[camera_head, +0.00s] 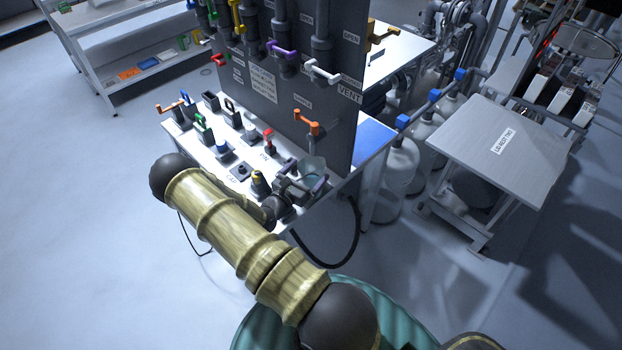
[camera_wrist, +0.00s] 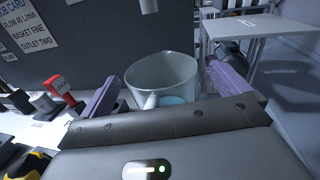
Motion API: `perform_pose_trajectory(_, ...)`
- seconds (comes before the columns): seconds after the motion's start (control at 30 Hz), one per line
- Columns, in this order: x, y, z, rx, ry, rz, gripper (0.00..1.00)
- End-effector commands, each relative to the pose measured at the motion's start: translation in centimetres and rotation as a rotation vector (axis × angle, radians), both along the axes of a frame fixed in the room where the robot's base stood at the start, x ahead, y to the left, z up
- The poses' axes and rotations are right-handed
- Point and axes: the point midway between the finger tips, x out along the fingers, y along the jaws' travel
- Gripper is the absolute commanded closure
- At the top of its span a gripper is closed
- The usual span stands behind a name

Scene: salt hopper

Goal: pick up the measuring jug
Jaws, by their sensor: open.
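The measuring jug (camera_wrist: 160,75) is a translucent grey-white cup with a pale blue patch inside, upright in the wrist view. In the head view the jug (camera_head: 313,168) stands at the right front corner of the white bench, below an orange-handled valve. My gripper (camera_wrist: 163,88) is open, with one purple finger on each side of the jug. Gaps show between the fingers and the jug's wall. In the head view my gripper (camera_head: 305,188) is at the bench corner, partly covering the jug. The jug's base is hidden behind my gripper's body.
A dark upright panel (camera_head: 335,100) with several coloured valve handles stands behind the jug. A red-topped item (camera_wrist: 60,86) and a yellow-and-black item (camera_wrist: 25,162) are to the left. A grey table (camera_head: 500,145) stands to the right, with white containers (camera_head: 400,165) nearby.

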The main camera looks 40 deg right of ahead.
Motion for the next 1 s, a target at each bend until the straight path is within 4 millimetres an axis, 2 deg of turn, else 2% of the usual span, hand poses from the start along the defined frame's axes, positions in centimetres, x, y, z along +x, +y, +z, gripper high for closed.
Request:
perform_pose_trajectory(0.1,0.0,0.0,0.0,0.000,0.000,0.000,0.00)
perform_pose_trajectory(0.5,0.0,0.0,0.0,0.000,0.000,0.000,0.79)
perform_pose_trajectory(0.77,0.0,0.0,0.2,-0.001,0.000,0.000,0.80)
perform_pose_trajectory(1.0,0.0,0.1,1.9,-0.001,-0.001,0.000,0.80)
